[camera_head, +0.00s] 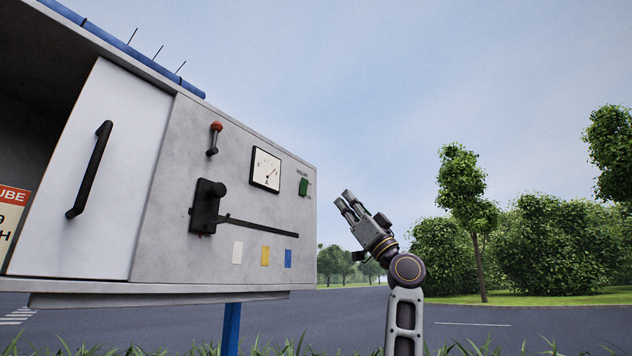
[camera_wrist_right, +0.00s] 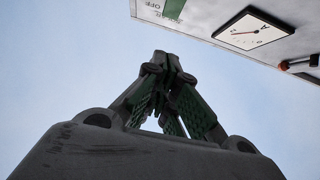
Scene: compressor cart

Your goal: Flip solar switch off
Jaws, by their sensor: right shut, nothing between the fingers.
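The solar switch (camera_head: 303,187) is a small green switch near the right edge of the grey panel (camera_head: 225,262), under a small label, right of the dial gauge (camera_head: 265,169). In the right wrist view, part of a green piece with "SOLAR" and "OFF" lettering (camera_wrist_right: 174,8) shows at the top edge. My right gripper (camera_head: 347,195) is shut and empty, in the air to the right of the panel, apart from the switch. Its fingers meet in the right wrist view (camera_wrist_right: 165,60). My left gripper is not in view.
The panel also bears a red-knobbed lever (camera_head: 215,127), a black handle on a slotted rail (camera_head: 207,205) and white, yellow and blue tags. A white door (camera_head: 95,180) with a black handle stands left.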

